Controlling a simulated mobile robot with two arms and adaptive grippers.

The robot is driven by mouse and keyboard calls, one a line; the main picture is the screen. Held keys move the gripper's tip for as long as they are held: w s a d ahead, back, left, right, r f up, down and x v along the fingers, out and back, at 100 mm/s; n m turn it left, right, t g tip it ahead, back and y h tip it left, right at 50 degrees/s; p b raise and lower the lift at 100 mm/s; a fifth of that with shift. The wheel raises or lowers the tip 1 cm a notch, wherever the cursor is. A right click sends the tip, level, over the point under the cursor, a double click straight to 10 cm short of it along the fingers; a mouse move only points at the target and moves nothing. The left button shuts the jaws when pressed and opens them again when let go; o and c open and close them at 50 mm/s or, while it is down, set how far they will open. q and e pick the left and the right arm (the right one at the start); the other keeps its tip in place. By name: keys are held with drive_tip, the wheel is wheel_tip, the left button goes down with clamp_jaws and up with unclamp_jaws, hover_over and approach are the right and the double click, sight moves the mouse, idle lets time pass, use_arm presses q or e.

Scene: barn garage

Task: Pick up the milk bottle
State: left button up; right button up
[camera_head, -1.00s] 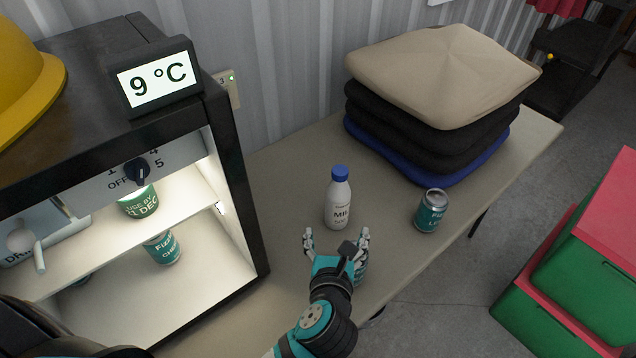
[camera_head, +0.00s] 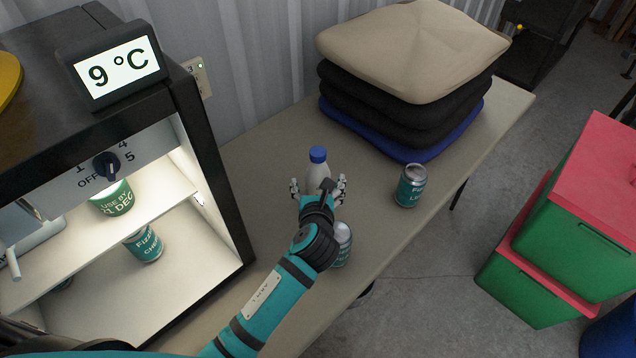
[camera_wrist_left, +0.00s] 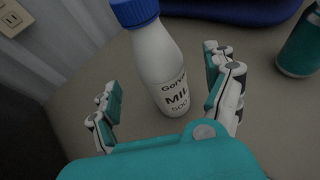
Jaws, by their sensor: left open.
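The milk bottle (camera_head: 318,174) is white with a blue cap and stands upright on the table (camera_head: 262,196). My left gripper (camera_head: 318,190) is open in front of it, with one finger on each side of the bottle. In the left wrist view the bottle (camera_wrist_left: 162,68) stands between the open fingers (camera_wrist_left: 165,98), and gaps show on both sides. My gripper and arm hide the bottle's lower part in the head view. My right gripper is not in view.
A teal can (camera_head: 342,245) stands close beside my left arm. Another can (camera_head: 410,186) stands to the right of the bottle. Stacked cushions (camera_head: 405,80) lie behind. An open lit fridge (camera_head: 215,190) is at left; green bins with red lids (camera_head: 570,240) stand at right.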

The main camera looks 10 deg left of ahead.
use_arm(q)
drive_tip(key=x, duration=0.5)
drive_tip(key=shift+s, duration=0.1)
drive_tip(key=shift+s, duration=0.1)
drive_tip(key=shift+r, duration=0.1)
clamp_jaws()
